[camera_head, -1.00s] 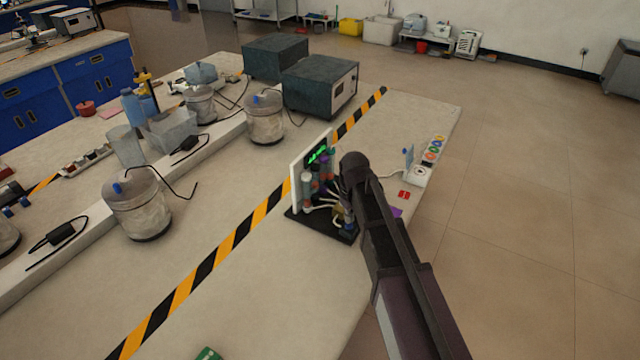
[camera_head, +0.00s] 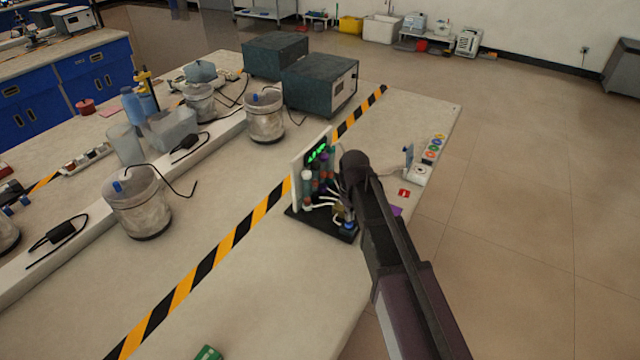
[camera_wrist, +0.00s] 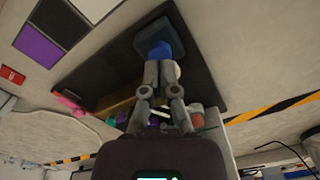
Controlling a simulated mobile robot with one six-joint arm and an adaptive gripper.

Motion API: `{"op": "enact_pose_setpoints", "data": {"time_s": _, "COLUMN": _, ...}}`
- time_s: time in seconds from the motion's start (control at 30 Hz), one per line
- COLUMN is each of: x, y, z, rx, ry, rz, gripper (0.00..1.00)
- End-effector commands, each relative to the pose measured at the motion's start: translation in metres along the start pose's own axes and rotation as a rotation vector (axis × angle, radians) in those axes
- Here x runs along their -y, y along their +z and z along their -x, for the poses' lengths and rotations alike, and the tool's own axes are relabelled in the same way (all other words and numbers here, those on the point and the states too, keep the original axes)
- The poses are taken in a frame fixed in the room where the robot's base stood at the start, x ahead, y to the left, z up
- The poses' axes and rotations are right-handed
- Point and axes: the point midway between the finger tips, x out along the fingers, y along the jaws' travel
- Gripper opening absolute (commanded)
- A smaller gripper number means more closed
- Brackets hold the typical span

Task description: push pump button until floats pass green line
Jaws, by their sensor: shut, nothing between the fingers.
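The pump stand with its black base (camera_head: 318,224) and white back panel (camera_head: 297,184) stands on the bench. Upright tubes (camera_head: 307,185) with coloured parts stand before the panel, below a dark display (camera_head: 316,152) with green marks. The floats and green line are too small to make out. The blue pump button (camera_wrist: 158,49) sits on a dark block on the base; blue also shows in the head view (camera_head: 348,225). My gripper (camera_wrist: 158,66) is shut and empty, its fingertips overlapping the button's near edge in the wrist view. I cannot tell whether they press it.
A yellow-black stripe (camera_head: 225,245) runs along the bench behind the stand. Metal pots (camera_head: 138,205) and dark boxes (camera_head: 320,85) stand beyond it. A red card (camera_head: 404,193) and a small white device (camera_head: 418,175) lie to the right.

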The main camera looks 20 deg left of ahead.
Motion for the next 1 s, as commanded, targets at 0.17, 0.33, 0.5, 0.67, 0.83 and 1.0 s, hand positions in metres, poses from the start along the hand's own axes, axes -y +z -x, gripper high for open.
{"op": "enact_pose_setpoints", "data": {"time_s": 0.17, "x": 0.0, "y": 0.0, "z": 0.0, "rx": 0.0, "ry": 0.0, "rz": 0.0, "gripper": 0.0}}
{"op": "enact_pose_setpoints", "data": {"time_s": 0.33, "x": 0.0, "y": 0.0, "z": 0.003, "rx": 0.0, "ry": 0.0, "rz": 0.0, "gripper": 0.0}}
{"op": "enact_pose_setpoints", "data": {"time_s": 0.5, "x": 0.0, "y": 0.0, "z": 0.015, "rx": 0.0, "ry": 0.0, "rz": 0.0, "gripper": 0.0}}
{"op": "enact_pose_setpoints", "data": {"time_s": 0.67, "x": 0.0, "y": 0.0, "z": 0.026, "rx": 0.0, "ry": 0.0, "rz": 0.0, "gripper": 0.0}}
{"op": "enact_pose_setpoints", "data": {"time_s": 0.83, "x": 0.0, "y": 0.0, "z": 0.038, "rx": 0.0, "ry": 0.0, "rz": 0.0, "gripper": 0.0}}
{"op": "enact_pose_setpoints", "data": {"time_s": 1.0, "x": 0.0, "y": 0.0, "z": 0.05, "rx": 0.0, "ry": 0.0, "rz": 0.0, "gripper": 0.0}}
